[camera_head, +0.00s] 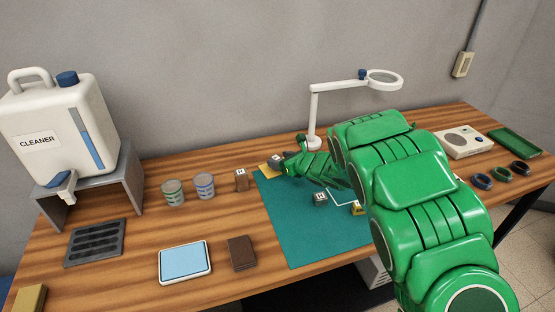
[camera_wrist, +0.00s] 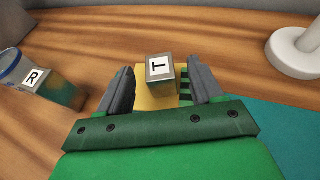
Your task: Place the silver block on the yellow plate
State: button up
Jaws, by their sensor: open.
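A silver block with a T label (camera_wrist: 160,68) stands on the yellow plate (camera_wrist: 146,101) in the wrist view. My gripper (camera_wrist: 158,85) is open around it, with a gap on the left; the right finger is close, and I cannot tell whether it touches. In the head view the yellow plate (camera_head: 265,170) lies at the mat's far left corner, and the silver block (camera_head: 275,160) shows partly beside my gripper (camera_head: 285,160). My arm covers part of the mat.
A dark grey labelled block (camera_head: 320,199) and a gold block (camera_head: 357,209) are on the green mat (camera_head: 300,235). A brown block labelled R (camera_head: 241,180) stands left of the plate, near two cups (camera_head: 204,186). A white magnifier stand (camera_head: 313,120) rises behind.

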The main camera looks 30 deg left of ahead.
jog(key=shift+v, duration=4.8)
jog(key=shift+r, duration=0.1)
